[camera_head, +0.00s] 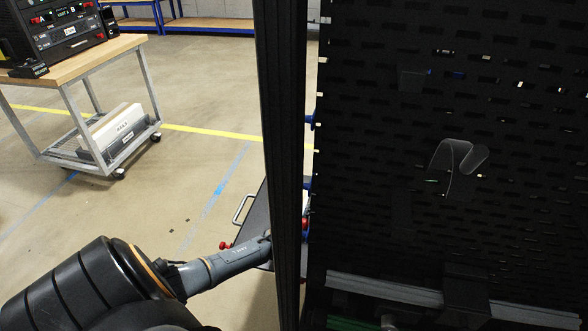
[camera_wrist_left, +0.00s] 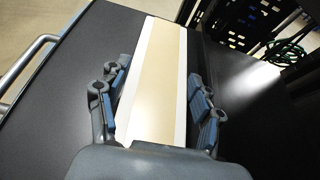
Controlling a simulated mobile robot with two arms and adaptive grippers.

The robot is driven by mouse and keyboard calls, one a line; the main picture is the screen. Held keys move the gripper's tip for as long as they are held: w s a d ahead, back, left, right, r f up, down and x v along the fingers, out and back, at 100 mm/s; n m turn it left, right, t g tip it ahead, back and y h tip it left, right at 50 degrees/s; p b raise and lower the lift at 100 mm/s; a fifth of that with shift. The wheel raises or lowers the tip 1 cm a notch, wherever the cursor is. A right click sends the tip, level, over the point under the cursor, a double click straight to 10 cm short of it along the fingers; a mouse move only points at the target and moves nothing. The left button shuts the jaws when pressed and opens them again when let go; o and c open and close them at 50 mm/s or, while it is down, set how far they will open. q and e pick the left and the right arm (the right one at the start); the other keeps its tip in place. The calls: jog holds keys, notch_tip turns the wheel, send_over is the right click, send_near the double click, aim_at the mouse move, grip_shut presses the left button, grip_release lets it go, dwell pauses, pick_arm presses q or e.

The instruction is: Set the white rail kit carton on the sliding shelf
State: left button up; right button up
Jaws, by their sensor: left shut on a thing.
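The white rail kit carton (camera_wrist_left: 153,75) shows in the left wrist view as a long box with a tan top and white edges. My left gripper (camera_wrist_left: 157,84) is shut on it, with blue-padded fingers on both long sides. Beneath it is the black sliding shelf (camera_wrist_left: 60,105); I cannot tell whether the carton touches it. In the head view the shelf (camera_head: 257,212) sticks out left of the rack post, and my left arm reaches to it. The post hides my left gripper and the carton there. My right gripper is not in view.
The dark rack post (camera_head: 280,130) and perforated rack panel (camera_head: 440,130) fill the middle and right. A metal handle (camera_wrist_left: 28,66) runs along the shelf's edge. A cart (camera_head: 95,60) at left holds black units above and a white box (camera_head: 118,130) below.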

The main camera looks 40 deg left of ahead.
pick_arm(q)
jog(key=shift+f, duration=0.15)
dwell(0.3)
jog(key=o, duration=1.7)
jog(key=shift+s+f, duration=0.1)
jog(key=shift+f, duration=0.05)
jog(key=v, duration=1.2)
jog(key=shift+d, duration=0.1)
